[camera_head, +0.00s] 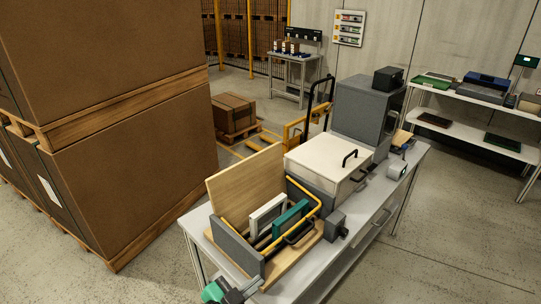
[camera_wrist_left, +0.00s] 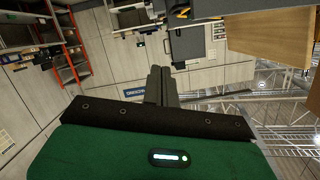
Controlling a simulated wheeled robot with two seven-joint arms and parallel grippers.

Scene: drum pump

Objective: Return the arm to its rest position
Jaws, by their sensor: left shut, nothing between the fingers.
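My left gripper (camera_head: 254,285) is at the bottom edge of the head view, by the near left end of the metal workbench (camera_head: 335,275). Its green body is partly cut off by the frame. In the left wrist view its two dark fingers (camera_wrist_left: 156,72) are together with nothing between them. It is apart from the wooden-based fixture (camera_head: 292,252) on the bench, in front of its near grey side. My right gripper is not in view.
A lidded box (camera_head: 322,160) and grey cabinet (camera_head: 360,112) stand behind. Large cartons (camera_head: 130,150) rise on the left. Floor at right is clear.

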